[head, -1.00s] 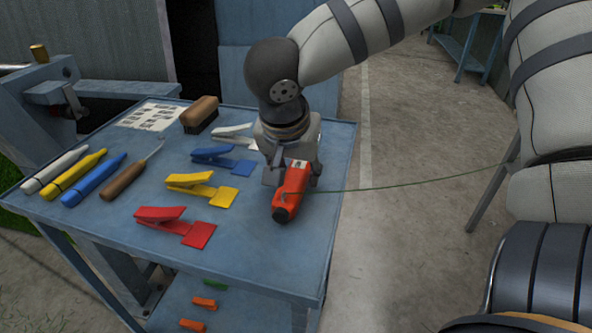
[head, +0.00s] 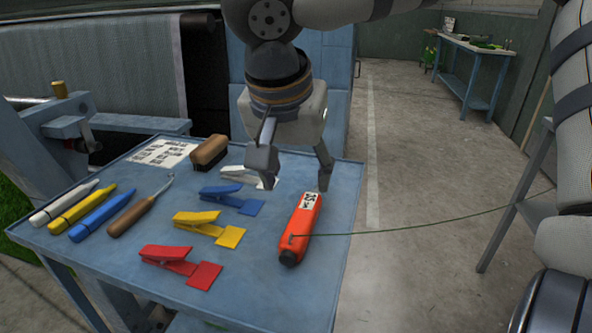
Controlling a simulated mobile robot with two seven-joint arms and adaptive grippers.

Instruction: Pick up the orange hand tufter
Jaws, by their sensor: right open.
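The orange hand tufter (head: 301,228) lies on the right part of the blue table (head: 262,282). It has a black end toward the front and a white label with dark marks near its far end. A thin green yarn runs from it to the right. My right gripper (head: 292,184) is open and empty, above and just behind the tufter's far end, with its fingers pointing down. The fingers look apart from the tufter. My left gripper is not in view.
Red (head: 180,266), yellow (head: 209,228), blue (head: 231,199) and white (head: 240,175) clamps lie left of the tufter. A brush (head: 210,151), a wooden-handled hook (head: 137,212), several markers and a printed sheet (head: 162,153) lie further left. Floor is clear right of the table.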

